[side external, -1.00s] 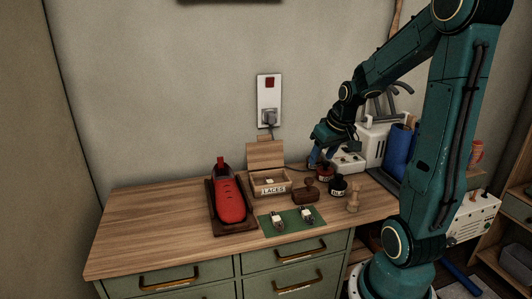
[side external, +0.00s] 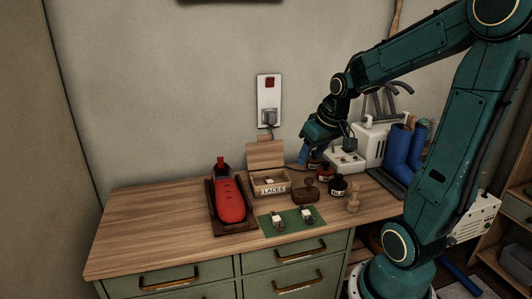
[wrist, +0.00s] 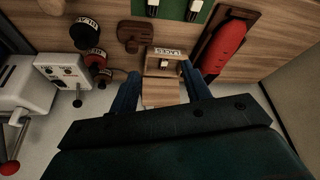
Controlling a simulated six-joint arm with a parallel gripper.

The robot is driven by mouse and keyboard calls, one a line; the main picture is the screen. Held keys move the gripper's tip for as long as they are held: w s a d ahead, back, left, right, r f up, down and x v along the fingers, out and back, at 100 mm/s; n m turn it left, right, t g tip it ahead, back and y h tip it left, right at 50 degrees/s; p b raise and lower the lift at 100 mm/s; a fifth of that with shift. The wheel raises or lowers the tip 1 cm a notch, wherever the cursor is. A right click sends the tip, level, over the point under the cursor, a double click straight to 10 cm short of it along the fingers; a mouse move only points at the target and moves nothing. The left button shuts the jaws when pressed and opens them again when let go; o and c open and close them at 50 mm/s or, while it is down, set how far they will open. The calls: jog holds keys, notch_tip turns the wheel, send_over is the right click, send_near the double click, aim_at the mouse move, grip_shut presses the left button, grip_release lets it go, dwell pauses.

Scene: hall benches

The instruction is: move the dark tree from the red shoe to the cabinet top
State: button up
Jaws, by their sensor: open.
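The red shoe (side external: 231,203) lies in a dark tray (side external: 213,226) on the wooden cabinet top (side external: 150,220). A dark patch shows at the shoe's opening, but I cannot clearly make out the dark tree there. In the wrist view the red shoe (wrist: 222,47) is at the upper right, with its tray around it. My gripper (side external: 324,145) is open and empty, high above the back right of the cabinet top. In the wrist view its two blue fingers (wrist: 162,76) stand apart on either side of the laces box, and the shoe is to their right.
A white machine and blue boots (side external: 397,148) are further right. The left cabinet top is clear.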

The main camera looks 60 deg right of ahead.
jog(key=s+a+r+n+y, duration=0.1)
jog(key=s+a, duration=0.3)
jog(key=a, duration=0.5)
jog(key=s+a+r+n+t+y, duration=0.1)
jog(key=s+a+r+n, duration=0.2)
jog(key=a, duration=0.6)
jog(key=shift+s+r+n, duration=0.3)
jog(key=shift+s+r, duration=0.05)
jog(key=shift+r, duration=0.45)
